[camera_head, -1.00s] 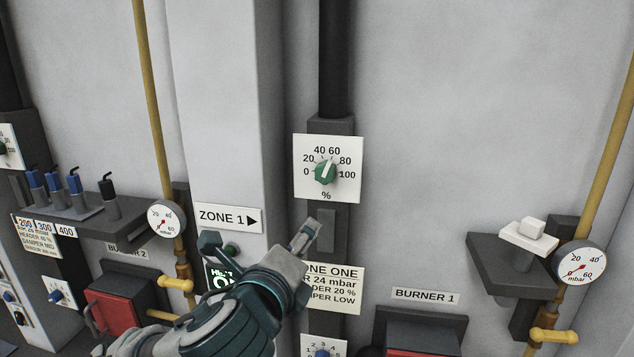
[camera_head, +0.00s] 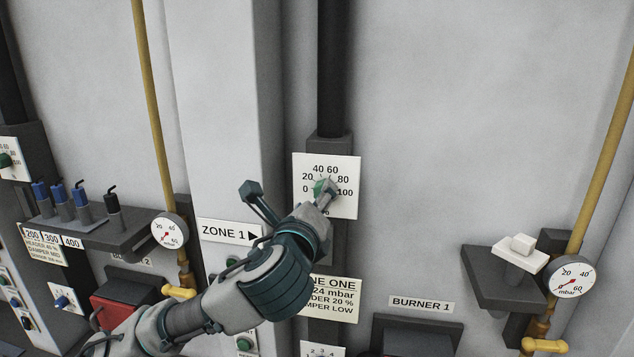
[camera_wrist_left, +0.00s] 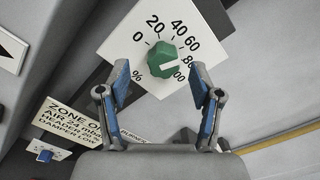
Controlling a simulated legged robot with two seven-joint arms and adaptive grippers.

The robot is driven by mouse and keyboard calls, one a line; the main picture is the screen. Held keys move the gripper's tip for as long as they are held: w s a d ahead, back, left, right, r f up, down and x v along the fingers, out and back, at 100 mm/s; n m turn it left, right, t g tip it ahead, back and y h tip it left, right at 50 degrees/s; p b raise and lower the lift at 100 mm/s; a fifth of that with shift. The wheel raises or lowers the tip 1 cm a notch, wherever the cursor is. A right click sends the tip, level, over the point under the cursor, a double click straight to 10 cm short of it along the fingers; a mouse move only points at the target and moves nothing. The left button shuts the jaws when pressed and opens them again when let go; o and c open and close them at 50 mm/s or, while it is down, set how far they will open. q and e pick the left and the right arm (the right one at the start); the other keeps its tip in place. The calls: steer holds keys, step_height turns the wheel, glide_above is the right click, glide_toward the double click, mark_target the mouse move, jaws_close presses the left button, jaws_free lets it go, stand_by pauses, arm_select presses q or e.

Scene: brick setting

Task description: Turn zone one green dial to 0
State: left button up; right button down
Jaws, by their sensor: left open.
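The zone one green dial (camera_head: 319,188) sits on a white plate (camera_head: 345,170) marked 0 to 100 percent. In the head view a finger of my left gripper (camera_head: 288,191) covers part of the dial. In the left wrist view the whole green dial (camera_wrist_left: 165,58) shows, with a white mark on the side of the high numbers; its exact reading is unclear. My left gripper (camera_wrist_left: 156,90) is open and empty, its fingers apart below the dial in that view. I cannot tell whether a finger touches it. My right gripper is not in view.
A ZONE 1 sign (camera_head: 229,232) is on the pillar left of the dial. A zone one label (camera_head: 335,298) is below it. A bracket with a white handle (camera_head: 507,256) and a gauge (camera_head: 570,276) stand out at right.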

arm_select(q)
steer(key=w, duration=0.1)
steer(key=w+d, duration=0.1)
steer(key=w+d+p, duration=0.1)
steer(key=shift+w, duration=0.4)
steer(key=shift+a, duration=0.4)
steer(key=shift+s+a, duration=0.1)
steer(key=shift+a, duration=0.05)
steer(key=c, duration=1.1)
steer(key=shift+f, duration=0.1)
steer(key=shift+c, duration=0.2)
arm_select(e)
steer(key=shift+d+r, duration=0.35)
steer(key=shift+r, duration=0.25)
